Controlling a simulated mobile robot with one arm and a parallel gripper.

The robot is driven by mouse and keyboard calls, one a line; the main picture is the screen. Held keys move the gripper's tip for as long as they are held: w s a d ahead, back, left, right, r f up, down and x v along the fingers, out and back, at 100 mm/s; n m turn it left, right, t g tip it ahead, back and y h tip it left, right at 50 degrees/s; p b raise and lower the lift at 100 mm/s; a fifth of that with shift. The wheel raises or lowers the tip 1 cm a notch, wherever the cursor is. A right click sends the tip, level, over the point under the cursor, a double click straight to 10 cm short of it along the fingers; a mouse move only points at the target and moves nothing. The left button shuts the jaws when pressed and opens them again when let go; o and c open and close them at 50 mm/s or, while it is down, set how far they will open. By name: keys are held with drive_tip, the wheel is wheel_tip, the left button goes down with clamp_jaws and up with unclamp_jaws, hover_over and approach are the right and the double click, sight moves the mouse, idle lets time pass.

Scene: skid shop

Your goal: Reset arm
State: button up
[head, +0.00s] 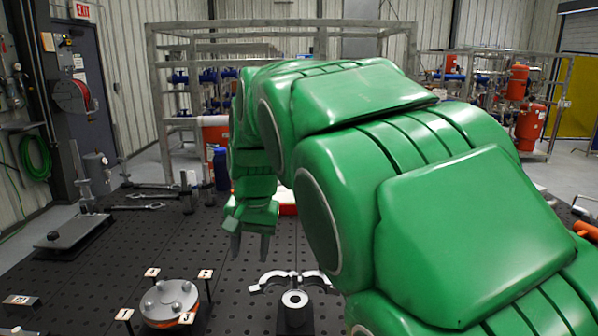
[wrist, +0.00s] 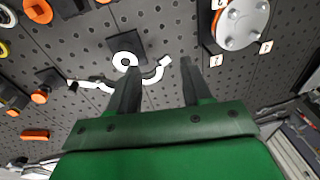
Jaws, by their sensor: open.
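My green arm fills the middle and right of the head view. My gripper (head: 250,244) points down above the dark perforated table (head: 120,245), with its fingers apart and nothing between them. In the wrist view my gripper (wrist: 157,80) shows two dark fingers spread open over the table. A silver clamp (head: 292,278) with a ring on a dark block lies in front of it; the clamp's curved arms show in the wrist view (wrist: 97,85), partly hidden by one finger.
A round flange with bolts (head: 169,300) and numbered tags stands at the front left. Wrenches (head: 148,196) lie at the back left, near a grey plate (head: 73,233). A blue bottle (head: 221,168) stands behind the gripper. A metal frame with pipes (head: 290,27) rises beyond the table.

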drive_tip(key=s+d+r, duration=0.2)
drive_tip(key=s+d, duration=0.7)
drive_tip(key=d, duration=0.1)
drive_tip(key=s+d+f+g, duration=0.1)
drive_tip(key=s+d+f, duration=0.3)
drive_tip(key=s, duration=0.3)
drive_tip(key=s+d+f+g+h, duration=0.1)
drive_tip(key=s+d+f, duration=0.3)
drive_tip(key=s, duration=0.4)
drive_tip(key=s+d+f+g, duration=0.1)
drive_tip(key=s+d+f, duration=0.4)
drive_tip(key=s+d, duration=0.1)
drive_tip(key=shift+s+d+n, duration=0.3)
drive_tip(key=shift+s+d, duration=0.05)
drive_tip(key=shift+s, duration=0.35)
drive_tip(key=shift+w, duration=0.1)
